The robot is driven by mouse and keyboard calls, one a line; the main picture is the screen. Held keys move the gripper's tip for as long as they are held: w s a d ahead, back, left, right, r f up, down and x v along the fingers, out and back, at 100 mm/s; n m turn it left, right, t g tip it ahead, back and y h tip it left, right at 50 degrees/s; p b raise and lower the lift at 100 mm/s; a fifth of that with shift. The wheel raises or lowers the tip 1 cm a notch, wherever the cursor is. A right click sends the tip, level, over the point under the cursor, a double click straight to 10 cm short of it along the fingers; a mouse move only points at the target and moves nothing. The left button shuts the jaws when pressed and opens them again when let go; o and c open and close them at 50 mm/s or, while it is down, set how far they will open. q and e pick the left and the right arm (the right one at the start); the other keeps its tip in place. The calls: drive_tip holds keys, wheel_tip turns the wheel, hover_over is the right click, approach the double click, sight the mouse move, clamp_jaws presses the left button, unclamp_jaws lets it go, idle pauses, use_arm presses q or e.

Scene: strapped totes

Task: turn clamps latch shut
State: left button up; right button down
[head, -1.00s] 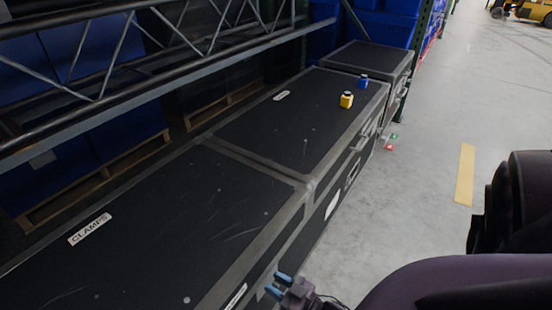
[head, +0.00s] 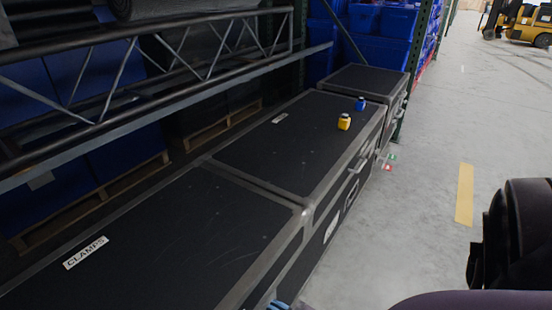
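The clamps case (head: 165,240) is a long black case with grey edging at the lower left. Its lid looks flat and closed, and a white CLAMPS label (head: 86,252) lies on it. Its front side (head: 280,268) shows only as a narrow dark strip, and I cannot make out a latch there. My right gripper is not in view.
Another black case (head: 290,145) stands beyond, bearing a yellow bottle (head: 344,122) and a blue bottle (head: 360,104). A third case (head: 365,80) stands behind it. A metal truss (head: 130,80) runs along the left. The grey floor (head: 410,190) at right is open.

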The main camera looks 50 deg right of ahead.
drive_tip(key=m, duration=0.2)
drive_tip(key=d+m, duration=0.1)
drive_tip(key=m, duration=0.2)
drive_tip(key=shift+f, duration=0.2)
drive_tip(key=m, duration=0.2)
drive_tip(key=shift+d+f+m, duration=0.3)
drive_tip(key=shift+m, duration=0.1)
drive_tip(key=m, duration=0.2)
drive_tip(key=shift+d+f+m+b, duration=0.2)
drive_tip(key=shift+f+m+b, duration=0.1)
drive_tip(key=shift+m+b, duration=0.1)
use_arm(q)
drive_tip(key=shift+a+f+n+t+b, duration=0.25)
drive_tip(key=shift+t+b, duration=0.35)
drive_tip(key=shift+b, duration=0.5)
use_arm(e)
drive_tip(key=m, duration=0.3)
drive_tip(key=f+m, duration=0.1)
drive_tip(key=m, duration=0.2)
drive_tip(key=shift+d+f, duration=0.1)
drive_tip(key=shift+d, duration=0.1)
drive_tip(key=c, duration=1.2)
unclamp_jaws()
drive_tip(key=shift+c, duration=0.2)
